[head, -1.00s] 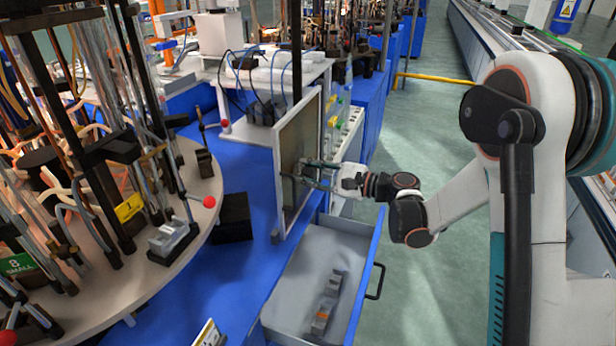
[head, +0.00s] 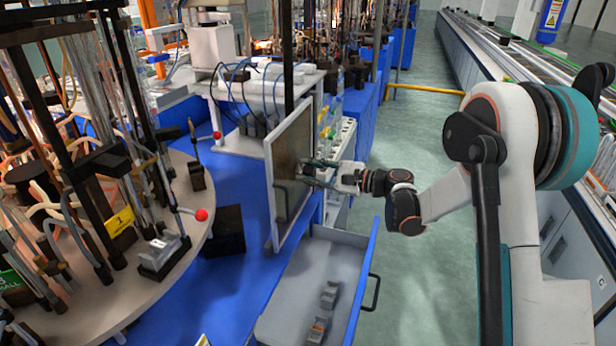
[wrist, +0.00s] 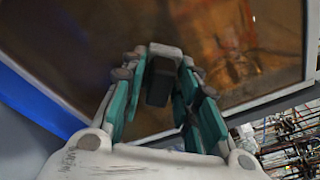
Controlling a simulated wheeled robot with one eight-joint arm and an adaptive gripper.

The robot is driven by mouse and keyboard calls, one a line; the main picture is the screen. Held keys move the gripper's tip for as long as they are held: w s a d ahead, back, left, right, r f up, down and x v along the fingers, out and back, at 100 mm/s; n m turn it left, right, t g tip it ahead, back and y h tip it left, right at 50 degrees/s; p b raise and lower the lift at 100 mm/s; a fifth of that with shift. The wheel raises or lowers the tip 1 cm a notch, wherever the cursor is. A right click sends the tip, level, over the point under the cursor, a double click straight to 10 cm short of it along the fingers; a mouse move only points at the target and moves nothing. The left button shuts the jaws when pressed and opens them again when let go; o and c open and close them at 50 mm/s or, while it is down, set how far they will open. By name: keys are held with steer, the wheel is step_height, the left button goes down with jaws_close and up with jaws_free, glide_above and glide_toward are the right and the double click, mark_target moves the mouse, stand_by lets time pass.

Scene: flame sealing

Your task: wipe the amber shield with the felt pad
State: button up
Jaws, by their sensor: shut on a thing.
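The amber shield (head: 286,165) is a brownish see-through panel in a pale frame, upright at the blue bench's right edge. It fills the top of the wrist view (wrist: 85,45), with blurred orange shapes behind it. My gripper (head: 309,172) is at the shield's right-hand part in the head view. In the wrist view my gripper (wrist: 165,72) has its teal fingers closed on a small dark block, the felt pad (wrist: 159,88). The pad is at or very near the shield's face; I cannot tell whether it touches.
An open grey drawer (head: 290,290) with small grey pieces lies below the shield. A round pale table (head: 130,290) crowded with rods and tubes stands left. A black box (head: 228,230) sits on the blue bench. The green floor to the right is clear.

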mark_target(287, 176)
steer(key=shift+r+p, duration=0.4)
steer(key=shift+r, duration=0.35)
steer(key=shift+s+a+b, duration=0.2)
steer(key=shift+s+a, duration=0.25)
steer(key=shift+s, duration=0.8)
steer(key=shift+s+a+b, duration=0.15)
steer(key=shift+s+a, duration=0.25)
steer(key=shift+s, duration=0.8)
steer(key=shift+s+a+b, duration=0.2)
steer(key=shift+s+a, duration=0.25)
steer(key=shift+s, duration=0.8)
steer(key=shift+a+r+p, duration=0.1)
steer(key=shift+r+p, duration=0.35)
steer(key=shift+r, duration=0.35)
steer(key=shift+w+d+f, duration=0.1)
steer(key=shift+w+d, duration=0.4)
steer(key=shift+w, duration=0.75)
steer(key=shift+w+d+r, duration=0.1)
steer(key=shift+w+d, duration=0.35)
steer(key=shift+w, duration=0.85)
steer(key=shift+w+d+f, duration=0.1)
steer(key=shift+w+d, duration=0.4)
steer(key=shift+w, duration=0.75)
steer(key=v, duration=0.6)
steer(key=shift+w+f+b, duration=0.15)
steer(key=shift+f+b, duration=0.1)
steer(key=shift+b, duration=0.2)
steer(key=shift+d, duration=0.15)
